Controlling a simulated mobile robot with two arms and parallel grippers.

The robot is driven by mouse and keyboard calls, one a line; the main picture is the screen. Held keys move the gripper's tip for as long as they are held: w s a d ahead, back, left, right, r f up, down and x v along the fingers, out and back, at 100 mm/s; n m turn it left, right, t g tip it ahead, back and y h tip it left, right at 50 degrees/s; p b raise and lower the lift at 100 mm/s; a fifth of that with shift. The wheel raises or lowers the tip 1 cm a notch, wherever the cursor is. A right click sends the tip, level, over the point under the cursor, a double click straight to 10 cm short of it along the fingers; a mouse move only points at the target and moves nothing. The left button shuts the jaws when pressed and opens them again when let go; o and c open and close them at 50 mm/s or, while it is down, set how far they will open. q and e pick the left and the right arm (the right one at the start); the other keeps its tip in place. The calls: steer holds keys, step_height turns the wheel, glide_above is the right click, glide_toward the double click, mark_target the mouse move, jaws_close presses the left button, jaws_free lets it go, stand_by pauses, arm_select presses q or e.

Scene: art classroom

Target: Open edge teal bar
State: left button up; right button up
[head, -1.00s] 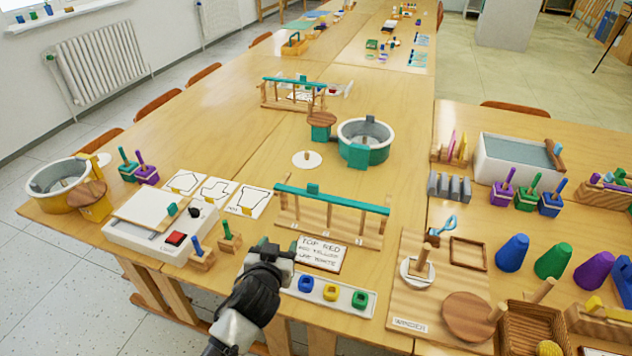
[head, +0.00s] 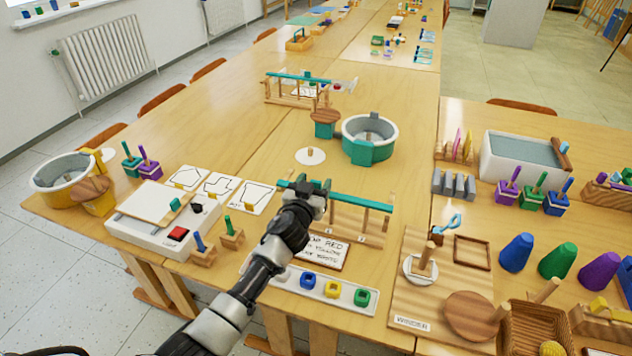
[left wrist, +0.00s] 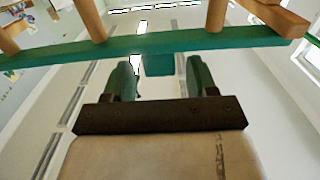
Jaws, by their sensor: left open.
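The near teal bar (head: 352,200) lies across the top of a wooden rack (head: 345,228) close to the front of the middle table. My left gripper (head: 314,185) is open at the left part of this bar, and it hides the bar's teal block in the head view. In the left wrist view the teal bar (left wrist: 235,40) runs across the top. Its teal block (left wrist: 158,65) shows between the tips of my open left gripper (left wrist: 160,78), with gaps on both sides. I cannot tell how deep it sits between them. My right gripper is out of view.
A second rack with a teal bar (head: 297,76) stands farther back. A lettered card (head: 325,252) and a white tray (head: 335,292) with coloured blocks lie before the near rack. A white box (head: 165,220) is left, a round teal-fronted tub (head: 370,140) behind.

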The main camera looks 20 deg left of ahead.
arm_select(q)
steer(key=shift+w, duration=0.65)
jaws_close()
steer(key=w+b, duration=0.4)
steer(key=w, duration=0.2)
steer(key=shift+d, duration=0.1)
jaws_free()
